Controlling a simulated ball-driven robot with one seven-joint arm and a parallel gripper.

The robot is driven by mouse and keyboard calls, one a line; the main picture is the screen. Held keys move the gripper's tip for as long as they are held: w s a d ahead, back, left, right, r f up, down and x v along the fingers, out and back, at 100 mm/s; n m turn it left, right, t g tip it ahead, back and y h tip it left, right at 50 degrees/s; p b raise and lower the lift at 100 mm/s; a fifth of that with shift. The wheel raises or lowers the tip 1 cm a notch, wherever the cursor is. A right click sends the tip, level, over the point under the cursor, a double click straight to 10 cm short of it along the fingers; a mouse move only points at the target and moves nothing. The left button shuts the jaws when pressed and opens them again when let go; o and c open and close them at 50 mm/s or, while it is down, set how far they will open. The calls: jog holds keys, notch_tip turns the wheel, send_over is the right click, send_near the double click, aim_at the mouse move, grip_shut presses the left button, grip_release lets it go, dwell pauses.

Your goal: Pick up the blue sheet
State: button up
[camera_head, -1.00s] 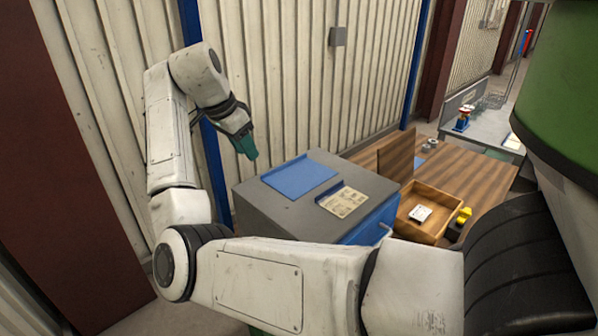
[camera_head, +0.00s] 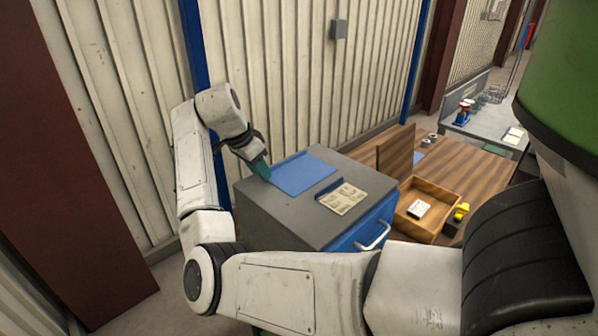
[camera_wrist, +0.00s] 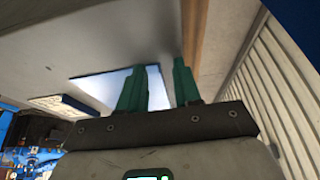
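The blue sheet (camera_head: 303,174) lies flat on the grey top of a cabinet (camera_head: 262,215), toward its far left side. In the wrist view the sheet (camera_wrist: 100,88) looks pale blue, and the fingers partly cover it. My gripper (camera_head: 262,170) is at the left edge of the sheet, with its green fingers pointing down. In the wrist view the two green fingers (camera_wrist: 161,80) stand apart with nothing between them. I cannot tell whether the fingertips touch the sheet or the cabinet top.
A printed beige card with a blue edge (camera_head: 343,198) lies on the cabinet top, right of the sheet. A wooden table (camera_head: 470,165) with an open wooden box (camera_head: 440,196) stands to the right. A corrugated wall (camera_head: 290,80) rises close behind the cabinet.

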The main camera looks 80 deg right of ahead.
grip_shut()
jog(key=shift+r, duration=0.1)
dwell(0.4)
